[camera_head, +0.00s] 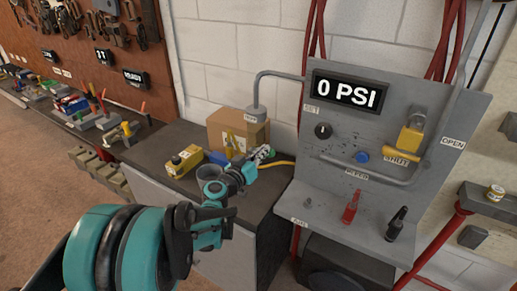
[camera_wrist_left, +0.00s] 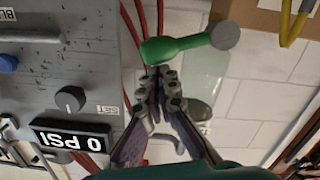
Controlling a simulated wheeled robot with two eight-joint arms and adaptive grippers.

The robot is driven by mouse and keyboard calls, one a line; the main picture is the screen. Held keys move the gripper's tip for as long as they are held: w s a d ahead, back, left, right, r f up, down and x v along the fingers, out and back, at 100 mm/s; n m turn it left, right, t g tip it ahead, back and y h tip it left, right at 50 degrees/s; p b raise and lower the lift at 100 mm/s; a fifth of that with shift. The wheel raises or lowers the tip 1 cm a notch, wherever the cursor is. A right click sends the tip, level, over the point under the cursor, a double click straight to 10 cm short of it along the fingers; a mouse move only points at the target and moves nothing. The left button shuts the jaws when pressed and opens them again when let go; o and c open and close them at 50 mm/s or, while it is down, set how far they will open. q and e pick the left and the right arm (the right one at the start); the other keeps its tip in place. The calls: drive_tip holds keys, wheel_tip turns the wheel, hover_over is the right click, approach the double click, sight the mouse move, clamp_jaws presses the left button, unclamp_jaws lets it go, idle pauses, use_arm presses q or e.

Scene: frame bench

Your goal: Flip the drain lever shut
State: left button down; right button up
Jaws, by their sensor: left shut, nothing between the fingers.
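A green lever (camera_wrist_left: 180,46) with a round grey end shows in the left wrist view, likely the drain lever. It lies crosswise just beyond my left gripper (camera_wrist_left: 157,76). The left fingers are shut with nothing between them, and their tips are close to the lever's left end. I cannot tell whether they touch it. In the head view my left gripper (camera_head: 264,153) is left of the grey panel, below the pipe's grey end fitting, and a bit of green (camera_head: 271,154) shows at its tips. The gripper hides most of the lever there. My right gripper is not in view.
A cardboard box (camera_head: 232,128) and yellow case (camera_head: 184,160) stand on the dark bench. Red hoses hang behind.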

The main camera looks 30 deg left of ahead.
sight(269, 156)
use_arm(q)
drive_tip(key=d+f+m+b, duration=0.1)
drive_tip(key=m, duration=0.1)
drive_tip(key=shift+d+f+m, duration=0.1)
drive_tip(key=shift+f+m, duration=0.2)
drive_tip(key=shift+f, duration=0.1)
drive_tip(key=shift+d+f, duration=0.1)
drive_tip(key=shift+f, duration=0.2)
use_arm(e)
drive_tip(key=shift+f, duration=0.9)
use_arm(q)
drive_tip(key=shift+f+b, duration=0.1)
drive_tip(key=shift+b, duration=0.2)
drive_tip(key=shift+r+p, duration=0.3)
drive_tip(key=shift+r, duration=0.05)
drive_tip(key=s+r+p, duration=0.3)
drive_tip(key=s+p, duration=0.1)
drive_tip(key=s, duration=0.6)
drive_tip(key=shift+s+a+r+p, duration=0.35)
drive_tip(key=shift+s+a+p, duration=0.05)
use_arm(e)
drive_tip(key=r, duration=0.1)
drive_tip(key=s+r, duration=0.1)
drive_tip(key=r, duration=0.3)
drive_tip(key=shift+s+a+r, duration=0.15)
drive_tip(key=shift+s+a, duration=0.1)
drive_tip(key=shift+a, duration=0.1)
